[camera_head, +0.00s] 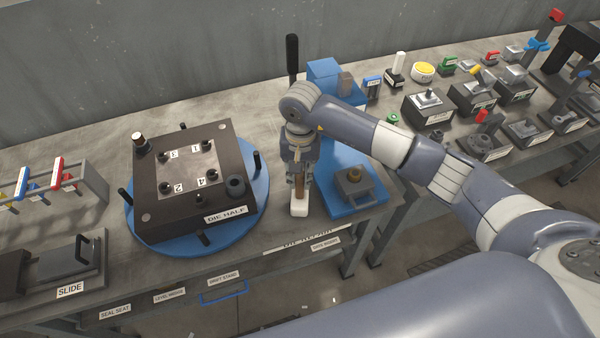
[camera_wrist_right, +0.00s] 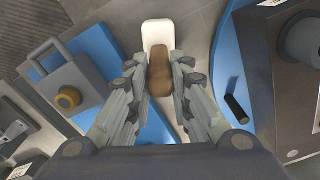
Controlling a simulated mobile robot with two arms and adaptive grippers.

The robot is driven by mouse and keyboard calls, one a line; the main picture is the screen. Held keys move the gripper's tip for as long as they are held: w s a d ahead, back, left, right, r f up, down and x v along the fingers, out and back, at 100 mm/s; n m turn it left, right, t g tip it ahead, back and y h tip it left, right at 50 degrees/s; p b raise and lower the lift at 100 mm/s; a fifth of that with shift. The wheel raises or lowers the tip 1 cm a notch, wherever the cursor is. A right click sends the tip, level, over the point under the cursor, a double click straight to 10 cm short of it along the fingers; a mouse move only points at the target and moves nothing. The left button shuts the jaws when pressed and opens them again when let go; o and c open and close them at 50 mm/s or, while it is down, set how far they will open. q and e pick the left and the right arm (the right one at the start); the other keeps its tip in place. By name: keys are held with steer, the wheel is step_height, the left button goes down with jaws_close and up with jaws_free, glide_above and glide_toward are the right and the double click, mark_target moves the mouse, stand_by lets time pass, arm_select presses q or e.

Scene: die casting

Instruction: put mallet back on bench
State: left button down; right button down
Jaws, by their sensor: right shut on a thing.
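The mallet has a white head (camera_head: 299,207) and a brown handle (camera_head: 301,187). My right gripper (camera_head: 299,178) points down and is shut on the handle, with the head below the fingers. In the right wrist view the handle (camera_wrist_right: 160,72) sits between the fingers, and the white head (camera_wrist_right: 157,36) sticks out beyond them. The mallet is over the grey bench (camera_head: 270,235) near its front edge, between the round blue plate and the blue base. I cannot tell whether the head touches the bench. My left gripper is not in view.
The DIE HALF block (camera_head: 203,205) stands on the round blue plate (camera_head: 262,172) to the left. The blue base (camera_head: 345,203) with a grey block (camera_head: 356,186) is close on the right. The SLIDE unit (camera_head: 65,262) is far left. Several small fixtures fill the bench at right.

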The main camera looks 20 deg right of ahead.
steer(key=shift+f, duration=0.15)
steer(key=c, duration=1.4)
jaws_free()
steer(key=shift+c, duration=0.2)
